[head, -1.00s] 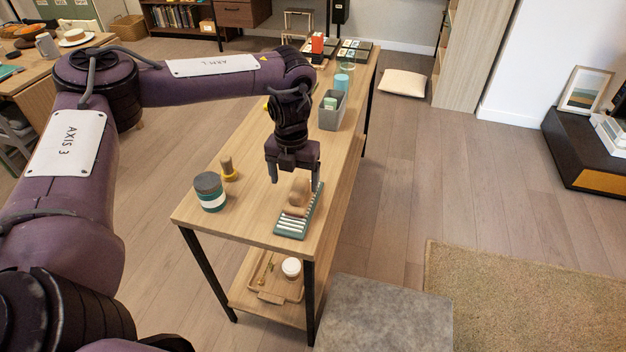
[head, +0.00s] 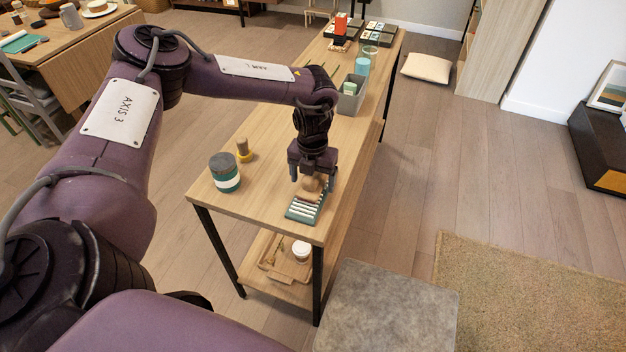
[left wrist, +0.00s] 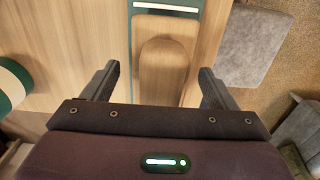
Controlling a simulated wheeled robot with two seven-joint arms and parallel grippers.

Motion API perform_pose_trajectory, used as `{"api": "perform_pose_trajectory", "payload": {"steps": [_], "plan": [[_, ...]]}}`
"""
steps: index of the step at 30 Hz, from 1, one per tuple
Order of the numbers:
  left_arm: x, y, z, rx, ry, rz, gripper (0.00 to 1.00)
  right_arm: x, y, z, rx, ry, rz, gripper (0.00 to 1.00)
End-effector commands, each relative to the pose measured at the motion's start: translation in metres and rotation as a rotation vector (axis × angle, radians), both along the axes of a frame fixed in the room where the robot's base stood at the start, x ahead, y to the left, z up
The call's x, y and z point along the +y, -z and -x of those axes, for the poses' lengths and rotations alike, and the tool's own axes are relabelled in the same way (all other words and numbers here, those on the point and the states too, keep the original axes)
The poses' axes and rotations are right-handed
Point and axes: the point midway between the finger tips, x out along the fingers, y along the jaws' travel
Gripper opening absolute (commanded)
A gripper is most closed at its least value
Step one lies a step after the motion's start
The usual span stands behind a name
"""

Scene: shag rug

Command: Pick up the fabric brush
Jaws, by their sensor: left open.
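A wooden brush with a rounded top (head: 310,187), which looks like the fabric brush, rests on a teal and white slatted rack (head: 302,212) near the table's front end. My left gripper (head: 314,180) is open above and around it, pointing down. In the left wrist view the brush's rounded wooden body (left wrist: 163,75) lies between the two spread fingers, with a gap on each side. Its lower part is hidden behind the gripper body. My right gripper is not in view.
A grey bin (head: 351,95) stands farther back. A grey pouf (head: 385,310) is on the floor in front.

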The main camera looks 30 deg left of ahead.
Motion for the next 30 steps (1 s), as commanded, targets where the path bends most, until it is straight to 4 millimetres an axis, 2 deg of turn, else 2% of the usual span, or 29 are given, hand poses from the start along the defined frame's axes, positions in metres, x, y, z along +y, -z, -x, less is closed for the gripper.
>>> {"api": "perform_pose_trajectory", "payload": {"steps": [2,14,23,26,30], "plan": [[0.0,0.0,0.0,0.0,0.0,0.0,0.8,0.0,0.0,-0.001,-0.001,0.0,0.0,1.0],[0.0,0.0,0.0,0.0,0.0,0.0,0.3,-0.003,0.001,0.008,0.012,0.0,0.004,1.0],[0.0,-0.003,-0.001,-0.001,0.0,0.001,0.29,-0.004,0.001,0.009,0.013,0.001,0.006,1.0],[0.0,-0.009,-0.001,-0.003,-0.001,0.002,0.29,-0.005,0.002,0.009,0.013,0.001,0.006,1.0],[0.0,-0.028,-0.001,-0.004,0.0,0.002,0.29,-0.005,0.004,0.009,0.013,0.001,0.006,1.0]]}}
